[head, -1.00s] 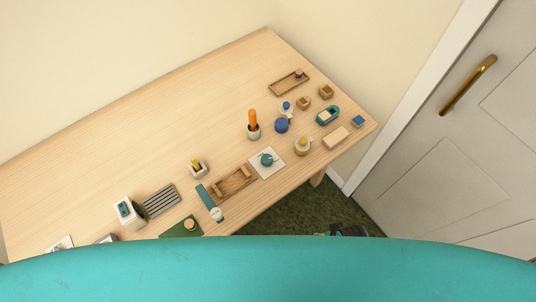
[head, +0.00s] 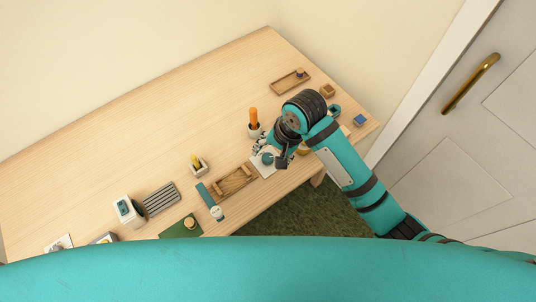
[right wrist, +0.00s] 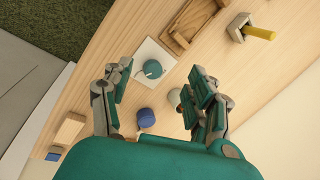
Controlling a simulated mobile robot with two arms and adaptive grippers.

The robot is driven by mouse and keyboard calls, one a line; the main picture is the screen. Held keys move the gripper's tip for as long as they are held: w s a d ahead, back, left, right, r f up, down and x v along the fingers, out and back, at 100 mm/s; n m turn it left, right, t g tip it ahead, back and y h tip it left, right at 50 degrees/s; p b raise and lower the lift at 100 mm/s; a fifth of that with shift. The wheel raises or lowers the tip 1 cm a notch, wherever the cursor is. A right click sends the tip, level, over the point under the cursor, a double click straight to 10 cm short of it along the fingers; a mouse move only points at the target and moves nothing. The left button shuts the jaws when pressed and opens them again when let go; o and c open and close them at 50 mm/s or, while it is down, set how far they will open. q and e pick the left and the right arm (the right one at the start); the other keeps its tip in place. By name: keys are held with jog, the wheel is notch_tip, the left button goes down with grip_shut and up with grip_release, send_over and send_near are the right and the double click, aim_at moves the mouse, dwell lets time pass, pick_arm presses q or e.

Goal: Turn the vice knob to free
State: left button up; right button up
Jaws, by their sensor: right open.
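A round teal knob (head: 267,158) with a pale pointer sits on a white square plate (head: 259,170) near the table's front edge. The knob also shows in the right wrist view (right wrist: 153,69), on its plate (right wrist: 153,50). A wooden holder with upright blocks, vice-like (head: 226,191), lies beside the plate. My right gripper (head: 274,153) is over the knob's place, its fingers apart. In the right wrist view the open gripper (right wrist: 160,85) has the knob between and beyond its fingertips; contact is not seen. My left gripper is not in view.
A cup with an orange handle (head: 253,117) stands just behind the gripper. A blue jar (right wrist: 146,117) is close by in the right wrist view. A yellow item in a holder (head: 197,164) and a green mat (head: 178,230) are to the left. The table's back left is bare.

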aim_at(268, 157)
jog(key=w+r+m+h, duration=0.3)
jog(key=w+r+m, duration=0.1)
jog(key=r, duration=0.3)
jog(key=shift+g, duration=0.3)
jog(key=f, duration=1.1)
jog(key=a+f, duration=0.1)
jog(key=f, duration=0.5)
jog(key=shift+w, duration=0.25)
jog(key=shift+r, duration=0.15)
jog(key=c, duration=1.1)
